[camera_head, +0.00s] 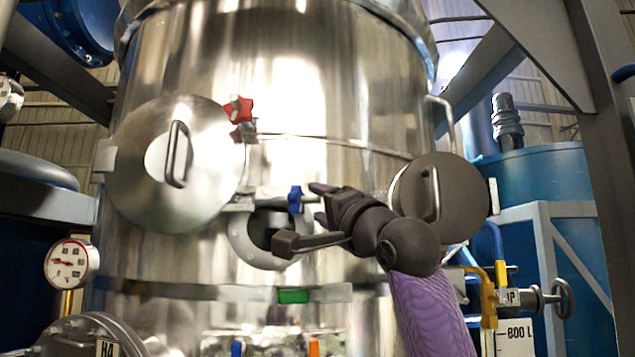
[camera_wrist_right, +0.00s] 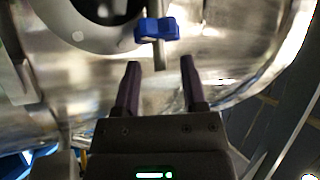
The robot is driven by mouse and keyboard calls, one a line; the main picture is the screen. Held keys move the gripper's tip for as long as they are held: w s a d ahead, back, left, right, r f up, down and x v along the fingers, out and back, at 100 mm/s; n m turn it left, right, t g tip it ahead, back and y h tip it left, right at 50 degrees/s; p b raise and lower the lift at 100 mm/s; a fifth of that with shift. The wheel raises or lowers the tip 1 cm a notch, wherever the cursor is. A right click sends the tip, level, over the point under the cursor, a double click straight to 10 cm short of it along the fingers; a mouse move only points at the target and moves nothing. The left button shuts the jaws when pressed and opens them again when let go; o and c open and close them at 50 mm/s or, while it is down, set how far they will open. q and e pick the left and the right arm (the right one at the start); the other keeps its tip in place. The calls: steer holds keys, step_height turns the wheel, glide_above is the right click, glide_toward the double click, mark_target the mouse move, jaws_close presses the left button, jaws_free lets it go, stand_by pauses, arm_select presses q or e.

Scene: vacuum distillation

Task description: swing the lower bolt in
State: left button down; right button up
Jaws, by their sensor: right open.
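The lower bolt has a blue knob (camera_head: 295,200) and sits at the lower right of the round manway lid (camera_head: 170,165) on the steel vessel. In the right wrist view, the blue knob (camera_wrist_right: 157,30) lies just beyond the fingertips, with its metal shank (camera_wrist_right: 159,56) pointing toward the gap between them. My right gripper (camera_head: 317,203) is open and empty, right of the knob and apart from it. Its two dark fingers also show in the right wrist view (camera_wrist_right: 160,68). A red star knob (camera_head: 238,109) sits at the lid's upper right. My left gripper is out of view.
A round port (camera_head: 240,238) lies below the bolt, partly hidden by my right wrist. A dark round cover with a handle (camera_head: 466,199) is right of my wrist.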

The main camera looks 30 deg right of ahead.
steer(key=shift+w+r, duration=0.15)
steer(key=shift+w, duration=0.45)
jaws_close()
stand_by(1.0)
